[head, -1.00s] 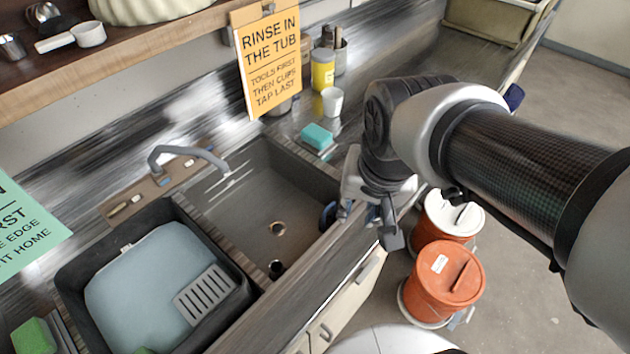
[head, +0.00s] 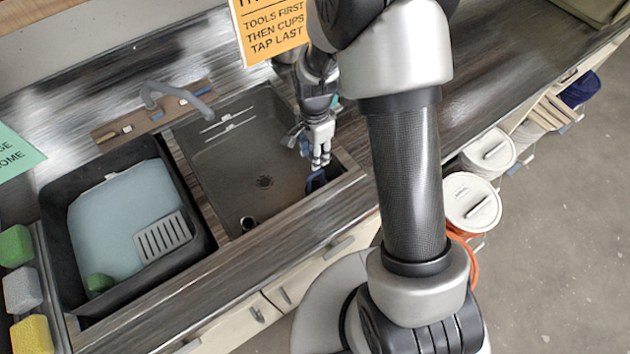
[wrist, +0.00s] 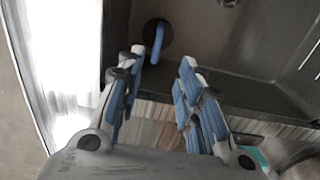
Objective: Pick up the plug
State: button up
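The plug (wrist: 157,42) shows in the wrist view as a dark round disc with an upright blue loop handle, on the sink floor just beyond my fingertips. The plug's handle lines up with the gap between the fingertips.
The sink's front and right walls stand close to my gripper. A drain (head: 265,181) is in the sink floor. A black tub (head: 52,205) with pale blue water stands to the left. A faucet (head: 165,92) is behind, an orange sign (head: 268,30) hangs above, and lidded buckets (head: 472,203) stand right.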

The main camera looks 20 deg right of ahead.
notch_tip(320, 180, down, 9)
jog(key=shift+f+b, duration=0.15)
jog(key=shift+b, duration=1)
jog(key=b, duration=0.2)
send_over(316, 189)
jog(key=shift+a+f, duration=0.1)
jog(key=shift+f, duration=2.6)
jog(key=shift+s+r, duration=0.1)
grip_shut()
